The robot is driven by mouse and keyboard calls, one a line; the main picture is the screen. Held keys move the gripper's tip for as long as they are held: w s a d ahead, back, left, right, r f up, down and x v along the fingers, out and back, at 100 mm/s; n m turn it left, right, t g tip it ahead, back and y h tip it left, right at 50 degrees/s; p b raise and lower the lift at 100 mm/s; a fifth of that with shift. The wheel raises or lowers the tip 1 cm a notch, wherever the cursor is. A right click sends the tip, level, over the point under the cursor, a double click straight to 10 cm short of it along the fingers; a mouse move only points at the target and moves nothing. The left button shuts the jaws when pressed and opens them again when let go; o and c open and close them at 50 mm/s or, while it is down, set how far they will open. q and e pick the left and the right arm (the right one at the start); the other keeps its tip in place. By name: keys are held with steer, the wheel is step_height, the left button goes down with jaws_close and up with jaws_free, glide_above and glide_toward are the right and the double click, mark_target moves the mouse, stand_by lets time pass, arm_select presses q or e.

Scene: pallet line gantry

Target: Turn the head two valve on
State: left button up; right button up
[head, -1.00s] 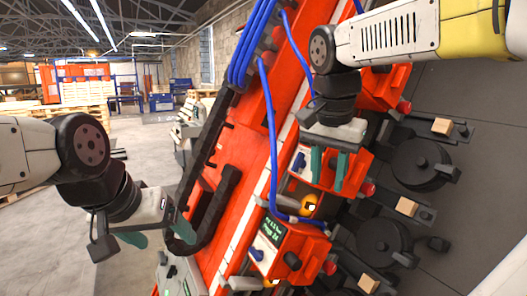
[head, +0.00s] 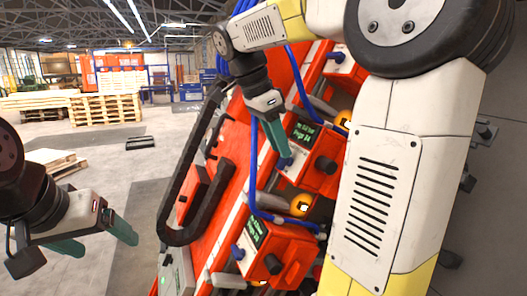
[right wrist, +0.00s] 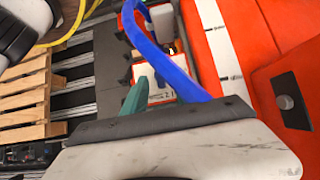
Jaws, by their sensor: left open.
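Several red head units run down the red gantry in the head view. The middle unit (head: 318,172) has a green text screen, a black knob (head: 326,165) and a small blue handle (head: 286,162). The lower unit (head: 272,250) has a similar screen, knob and blue handle (head: 237,252). I cannot tell which unit is head two, nor read its valve's state. My right gripper (head: 288,153) has its green fingertips at the middle unit's blue handle; touching is unclear, and the fingers overlap in view. My left gripper (head: 100,240) is open and empty at lower left, away from the units.
A blue hose (head: 255,165) runs beside the units, and a blue hose (right wrist: 168,50) crosses close to the finger in the right wrist view. Pallets (head: 105,108) stand farther back, with open floor between.

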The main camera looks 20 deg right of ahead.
steer(key=shift+x, duration=1.15)
steer(key=shift+c, duration=0.2)
jaws_close()
